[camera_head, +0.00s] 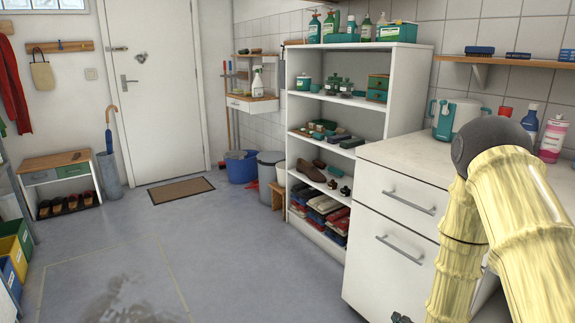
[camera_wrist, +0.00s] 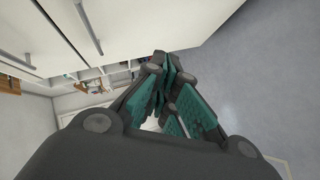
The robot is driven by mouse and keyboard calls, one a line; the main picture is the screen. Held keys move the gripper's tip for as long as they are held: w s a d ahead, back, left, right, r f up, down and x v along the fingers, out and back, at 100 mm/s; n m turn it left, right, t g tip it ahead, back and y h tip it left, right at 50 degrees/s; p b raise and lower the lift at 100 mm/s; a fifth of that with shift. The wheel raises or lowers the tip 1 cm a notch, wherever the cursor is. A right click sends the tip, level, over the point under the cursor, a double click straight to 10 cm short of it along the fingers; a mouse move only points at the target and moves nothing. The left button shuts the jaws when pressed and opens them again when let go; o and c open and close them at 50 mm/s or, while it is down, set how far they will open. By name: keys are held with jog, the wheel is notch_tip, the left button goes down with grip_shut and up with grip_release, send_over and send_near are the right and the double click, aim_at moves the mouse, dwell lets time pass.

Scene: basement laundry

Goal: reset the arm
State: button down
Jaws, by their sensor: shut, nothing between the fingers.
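My arm (camera_head: 515,210), pale yellow with a dark grey joint, is bent at the right of the head view and covers part of the counter. In the wrist view my gripper (camera_wrist: 168,75) is dark grey with teal finger pads. Its fingers are drawn together and shut, with nothing between them. It points past white cabinet fronts, with the grey floor to its right. In the head view only a small dark piece, perhaps of the gripper, shows at the bottom edge beside the cabinet.
A white cabinet (camera_head: 398,205) with metal handles stands close at the right, with a teal-and-white container (camera_head: 457,119) and bottles on top. An open shelf unit (camera_head: 350,85) stands beyond it. The grey floor (camera_head: 240,255) at centre is clear.

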jog(key=s+a+f+m+g+y, duration=0.1)
jog(key=s+a+f+m+g, duration=0.25)
jog(key=s+f, duration=0.5)
jog(key=s+a+f+m+g+y, duration=0.1)
jog(key=s+a+f+m+g, duration=0.25)
jog(key=s+f, duration=0.5)
jog(key=s+a+f+m+g, duration=0.2)
jog(key=s+m+g, duration=0.1)
jog(key=s, duration=0.7)
jog(key=s+a+f+m+g, duration=0.1)
jog(key=s+a+m+g, duration=0.15)
jog(key=s, duration=0.65)
notch_tip(320, 180, up, 25)
jog(key=s+g+p, duration=0.1)
jog(key=p, duration=2.4)
jog(key=shift+s+d+r+p, duration=0.15)
jog(key=shift+s+d+p, duration=0.1)
jog(key=shift+p, duration=0.15)
